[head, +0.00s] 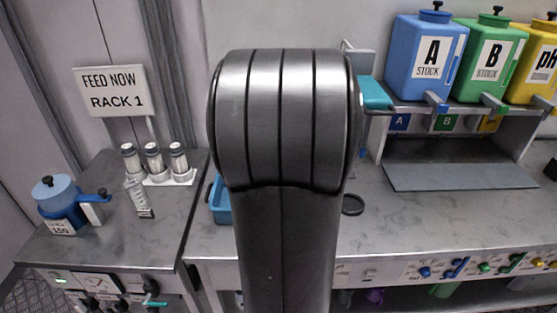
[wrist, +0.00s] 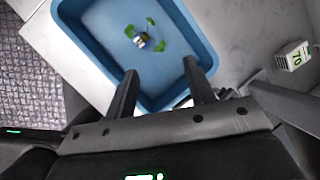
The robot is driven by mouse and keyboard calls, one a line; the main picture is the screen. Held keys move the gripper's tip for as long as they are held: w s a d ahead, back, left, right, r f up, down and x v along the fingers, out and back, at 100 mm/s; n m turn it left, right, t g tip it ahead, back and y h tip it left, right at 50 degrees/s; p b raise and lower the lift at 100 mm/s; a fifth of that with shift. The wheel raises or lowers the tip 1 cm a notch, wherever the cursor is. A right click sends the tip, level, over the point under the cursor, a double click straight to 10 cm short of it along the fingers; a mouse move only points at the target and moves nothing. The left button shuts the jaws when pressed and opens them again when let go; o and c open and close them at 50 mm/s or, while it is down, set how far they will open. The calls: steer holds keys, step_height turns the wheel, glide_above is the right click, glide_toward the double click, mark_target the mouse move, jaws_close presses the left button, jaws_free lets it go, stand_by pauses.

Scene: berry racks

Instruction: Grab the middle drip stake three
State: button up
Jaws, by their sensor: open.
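My gripper (wrist: 159,68) is open, its two dark fingers apart with nothing seen between them. It points at a blue tub (wrist: 90,62) in the wrist view; part of the same kind of blue tub shows in the head view (head: 219,205), beside my arm. Inside the tub lies a small pale and dark piece with green leaf-like parts (wrist: 142,40), beyond the fingertips. I cannot tell whether it is a drip stake. No drip stake marked three can be made out in either view. My arm hides the middle of the bench in the head view.
A rack of white cylinders (head: 168,177) and a blue pot (head: 55,193) stand on the left bench, under a FEED NOW RACK 1 sign (head: 111,90). Stock tanks A (head: 428,50) and B (head: 490,62) stand right.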

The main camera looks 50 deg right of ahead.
steer(key=s+d+f+m+h, duration=0.1)
steer(key=s+d+f+m, duration=0.1)
steer(key=d+m, duration=0.25)
steer(key=s+d+f+m+g, duration=0.1)
steer(key=s+d+f+m, duration=0.15)
steer(key=d, duration=0.35)
steer(key=s+d+f+m+h, duration=0.1)
steer(key=s+d+f+m, duration=0.1)
steer(key=d+m, duration=0.3)
steer(key=shift+n, duration=0.5)
steer(key=x, duration=0.8)
steer(key=shift+s+d, duration=0.15)
steer(key=shift+c, duration=0.2)
steer(key=c, duration=1)
steer(key=shift+r, duration=0.15)
